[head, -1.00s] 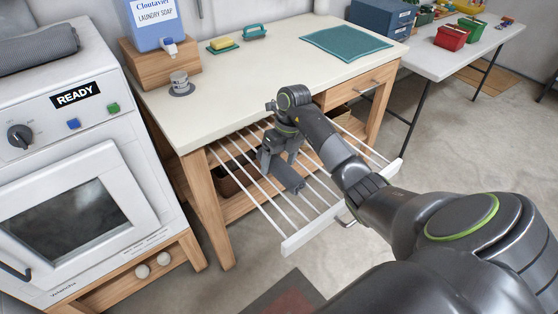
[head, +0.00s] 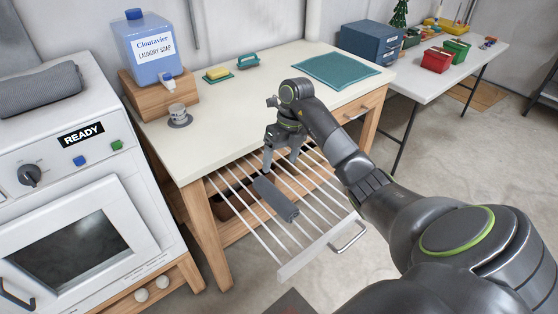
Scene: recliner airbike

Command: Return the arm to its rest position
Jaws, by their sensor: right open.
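My right gripper (head: 281,162) points down with its fingers apart and empty, above the white pull-out rack (head: 318,254) under the table. My right arm reaches in from the lower right, bent at the wrist over the table's front edge. A dark grey, rolled-looking item (head: 275,198) lies across the rack's bars just below and in front of the fingers, apparently apart from them. My left gripper does not show.
A white washer (head: 75,200) stands left. A side table (head: 455,62) with bins stands right, with open floor before it.

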